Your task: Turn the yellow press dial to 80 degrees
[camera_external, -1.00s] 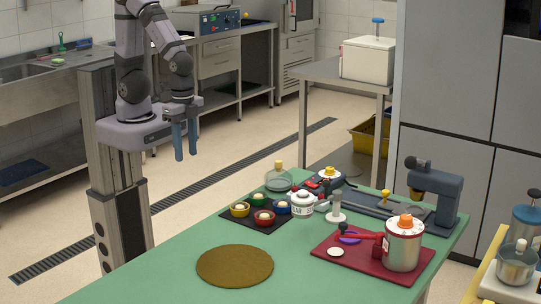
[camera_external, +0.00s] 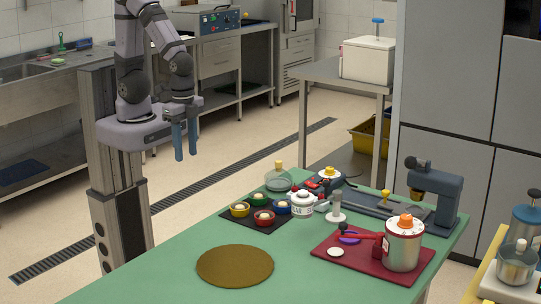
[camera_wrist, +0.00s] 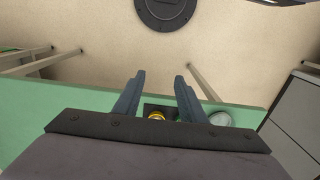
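A yellow knob on a round white dial face (camera_external: 329,171) sits at the back of the green table (camera_external: 160,270) in the external view. A blue-grey press-like machine (camera_external: 446,195) stands to its right at the table's back right. A small yellow-topped peg (camera_external: 386,194) stands between them. I cannot tell which yellow part is the press dial, and its angle is too small to read. My gripper (camera_external: 185,140) hangs in the air beyond the table's left side, far from these things. Its blue fingers also show in the wrist view (camera_wrist: 157,95), apart with nothing between them.
A dark tray (camera_external: 265,229) with several small coloured pots, a white jar (camera_external: 302,204) and a glass dome (camera_external: 279,180) stand near the dial. A red tray (camera_external: 340,264) holds a white canister with an orange knob (camera_external: 404,240). A brown round mat (camera_external: 235,265) lies nearer the front.

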